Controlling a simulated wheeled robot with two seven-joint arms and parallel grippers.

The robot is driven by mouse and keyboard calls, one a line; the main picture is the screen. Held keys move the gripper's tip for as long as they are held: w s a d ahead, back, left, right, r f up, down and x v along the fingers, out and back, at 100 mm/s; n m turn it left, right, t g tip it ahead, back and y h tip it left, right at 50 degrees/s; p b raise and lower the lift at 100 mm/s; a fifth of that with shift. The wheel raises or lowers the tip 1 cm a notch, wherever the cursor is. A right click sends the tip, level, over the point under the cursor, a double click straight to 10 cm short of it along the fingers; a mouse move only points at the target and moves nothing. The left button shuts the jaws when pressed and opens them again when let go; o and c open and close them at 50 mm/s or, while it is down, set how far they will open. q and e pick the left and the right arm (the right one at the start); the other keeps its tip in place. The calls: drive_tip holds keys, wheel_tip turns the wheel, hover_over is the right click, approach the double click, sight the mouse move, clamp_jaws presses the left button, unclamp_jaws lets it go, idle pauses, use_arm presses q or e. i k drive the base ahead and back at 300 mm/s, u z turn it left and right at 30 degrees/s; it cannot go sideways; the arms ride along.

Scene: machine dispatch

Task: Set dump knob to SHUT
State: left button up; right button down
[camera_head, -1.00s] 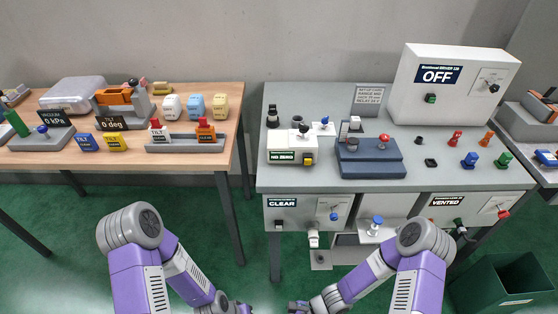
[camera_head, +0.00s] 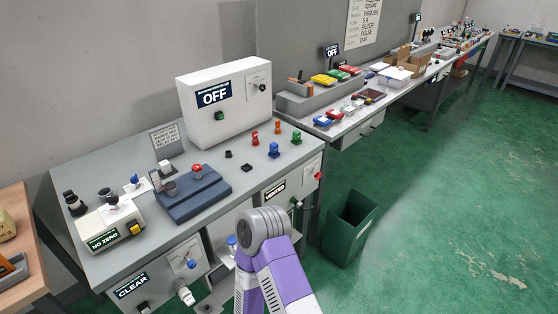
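No label reading "dump" is legible. A panel on the front of the grey bench shows a VENTED display (camera_head: 275,189), with a red knob (camera_head: 318,176) on a white plate at its right end. Another front panel shows a CLEAR display (camera_head: 132,286), with a blue knob (camera_head: 192,264) on a white plate. The words around both knobs are too small to read. One of my purple arms rises at the bottom centre in front of the bench. Neither gripper shows in this view.
A white box with an OFF display (camera_head: 214,94) stands on the grey bench (camera_head: 110,170). A NO ZERO device (camera_head: 105,240) and several small coloured knobs stand there too. A green bin (camera_head: 349,229) is on the floor right of the bench. Open green floor lies to the right.

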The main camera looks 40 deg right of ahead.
sight(317, 176)
drive_tip(key=z, duration=1.8)
